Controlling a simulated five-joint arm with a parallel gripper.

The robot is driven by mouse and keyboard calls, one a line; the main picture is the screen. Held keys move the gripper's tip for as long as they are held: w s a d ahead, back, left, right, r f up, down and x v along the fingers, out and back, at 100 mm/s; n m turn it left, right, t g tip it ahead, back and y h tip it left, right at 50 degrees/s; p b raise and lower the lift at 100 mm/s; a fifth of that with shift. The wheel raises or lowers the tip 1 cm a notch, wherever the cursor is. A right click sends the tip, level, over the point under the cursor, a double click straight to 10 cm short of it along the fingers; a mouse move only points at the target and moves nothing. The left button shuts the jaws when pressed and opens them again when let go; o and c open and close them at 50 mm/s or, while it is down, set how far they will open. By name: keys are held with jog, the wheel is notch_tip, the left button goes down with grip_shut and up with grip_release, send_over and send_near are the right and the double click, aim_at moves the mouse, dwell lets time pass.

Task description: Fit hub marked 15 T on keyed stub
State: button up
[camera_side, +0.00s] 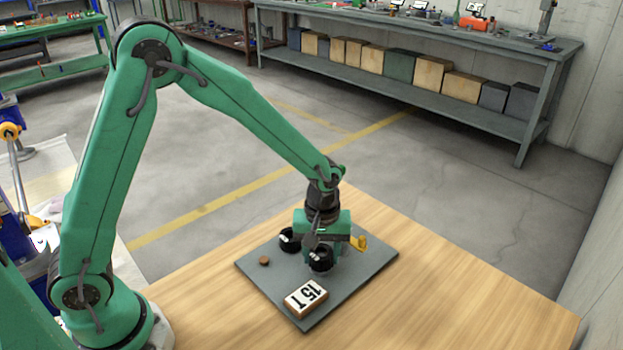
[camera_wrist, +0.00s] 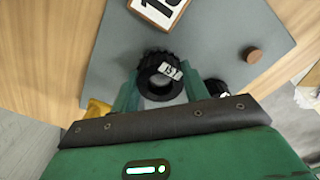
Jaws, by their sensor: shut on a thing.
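My gripper (camera_side: 320,240) points down over the grey plate and is shut on a black ring-shaped hub (camera_side: 320,261). A short brown round stub (camera_side: 264,261) stands on the plate, also in the wrist view (camera_wrist: 253,55); no key shows.
A block marked 15 T (camera_side: 306,298) lies near the front corner of the grey plate (camera_side: 365,262). A yellow part (camera_side: 358,243) is close to my gripper's right side. The wooden table (camera_side: 460,300) is clear to the right.

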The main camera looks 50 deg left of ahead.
jog(key=shift+f, duration=0.25)
jog(key=o, duration=1.2)
jog(key=shift+o, duration=0.2)
jog(key=shift+r, duration=0.1)
jog(key=shift+r, duration=3.8)
